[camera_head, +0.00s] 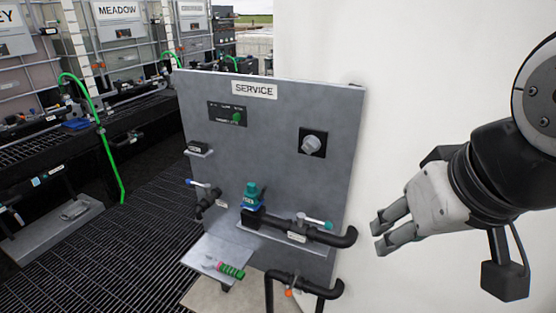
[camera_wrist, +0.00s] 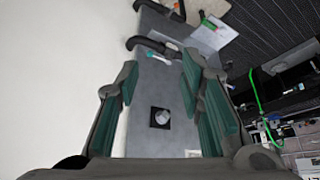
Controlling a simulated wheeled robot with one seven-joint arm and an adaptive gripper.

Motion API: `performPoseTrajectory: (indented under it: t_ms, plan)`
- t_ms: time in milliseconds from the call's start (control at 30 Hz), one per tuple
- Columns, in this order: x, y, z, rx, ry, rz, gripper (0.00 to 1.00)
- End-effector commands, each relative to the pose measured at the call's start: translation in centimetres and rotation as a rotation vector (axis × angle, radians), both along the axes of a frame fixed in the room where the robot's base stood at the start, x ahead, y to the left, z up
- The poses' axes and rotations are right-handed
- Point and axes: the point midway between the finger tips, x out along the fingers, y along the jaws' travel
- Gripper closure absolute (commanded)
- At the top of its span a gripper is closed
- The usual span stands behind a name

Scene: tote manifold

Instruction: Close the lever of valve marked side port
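The grey service panel (camera_head: 270,105) carries several small valves; none has a readable "side port" mark. A green-tipped lever (camera_head: 318,223) lies nearly along the black pipe at the panel's lower right, above a white label (camera_head: 297,237). It also shows in the wrist view (camera_wrist: 158,56). A blue-tipped lever (camera_head: 199,184) is at the left edge. An orange handle (camera_head: 289,292) is on the lower pipe. My gripper (camera_head: 379,234) is open and empty, right of the panel, apart from every lever. In the wrist view its green-padded fingers (camera_wrist: 160,68) stand wide apart.
A grey knob (camera_head: 311,145) and a small display (camera_head: 228,113) are on the panel. A small shelf (camera_head: 215,253) holds a red-and-green part (camera_head: 231,270). A white wall (camera_head: 420,90) is behind. Labelled totes and a green hose (camera_head: 104,140) are at left.

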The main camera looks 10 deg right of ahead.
Motion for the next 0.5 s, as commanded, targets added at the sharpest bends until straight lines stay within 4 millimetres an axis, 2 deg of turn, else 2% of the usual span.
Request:
performPoseTrajectory:
  t_ms: [33, 67, 200, 267, 367, 500]
  plan:
    - [0.0, 0.0, 0.0, 0.0, 0.0, 0.0, 0.65]
    - [0.0, 0.0, 0.0, 0.0, 0.0, 0.0, 0.7]
    - [0.9, -0.1, -0.1, 0.005, 0.007, -0.01, 1.0]
    - [2.1, -0.1, -0.3, 0.013, 0.016, -0.024, 1.0]
    - [5.2, -0.3, -0.8, 0.03, 0.037, -0.064, 1.0]
    - [10.9, -0.7, -2.3, 0.053, 0.069, -0.139, 1.0]
